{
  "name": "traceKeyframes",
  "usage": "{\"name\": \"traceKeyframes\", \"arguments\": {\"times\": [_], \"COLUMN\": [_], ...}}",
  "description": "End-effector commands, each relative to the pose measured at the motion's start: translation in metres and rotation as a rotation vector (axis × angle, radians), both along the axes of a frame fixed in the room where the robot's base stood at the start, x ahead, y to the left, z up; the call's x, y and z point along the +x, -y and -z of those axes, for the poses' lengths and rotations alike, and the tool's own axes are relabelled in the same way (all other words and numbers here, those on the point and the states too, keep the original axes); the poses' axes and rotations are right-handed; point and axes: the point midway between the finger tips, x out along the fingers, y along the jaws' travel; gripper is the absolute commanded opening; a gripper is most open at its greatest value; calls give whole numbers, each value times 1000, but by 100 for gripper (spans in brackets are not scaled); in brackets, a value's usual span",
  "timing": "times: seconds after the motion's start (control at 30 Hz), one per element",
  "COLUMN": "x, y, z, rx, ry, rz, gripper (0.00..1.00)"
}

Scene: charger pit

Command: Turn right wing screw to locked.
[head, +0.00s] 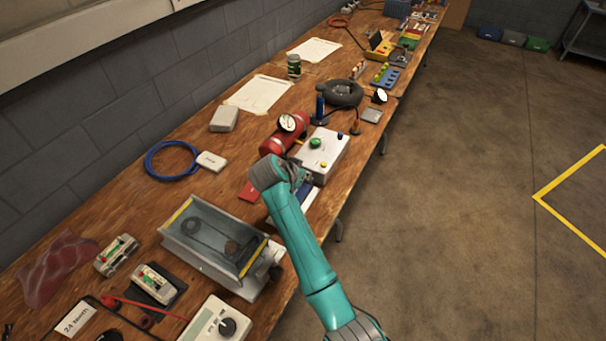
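No wing screw can be made out clearly in the head view; any is too small to tell or hidden behind my arm. A grey metal box (190,250) with yellow-striped edges and a clear top stands on the near part of the bench. My gripper (304,181) is beyond this box, beside a white control box (325,152) with a green button. My wrist partly covers the gripper, so its fingers and whether it holds anything cannot be told.
The floor right of the bench (450,200) is clear.

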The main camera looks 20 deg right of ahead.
Motion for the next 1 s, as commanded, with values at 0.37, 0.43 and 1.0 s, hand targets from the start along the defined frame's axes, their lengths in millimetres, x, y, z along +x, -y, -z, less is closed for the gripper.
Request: {"name": "traceKeyframes", "arguments": {"times": [0.37,0.43,1.0], "x": [0,-2,-49], "y": [0,-2,-52], "z": [-1,-4,-72], "rx": [-1,-1,0], "ry": [1,2,2], "rz": [0,-1,-1], "gripper": [31,31,31]}}
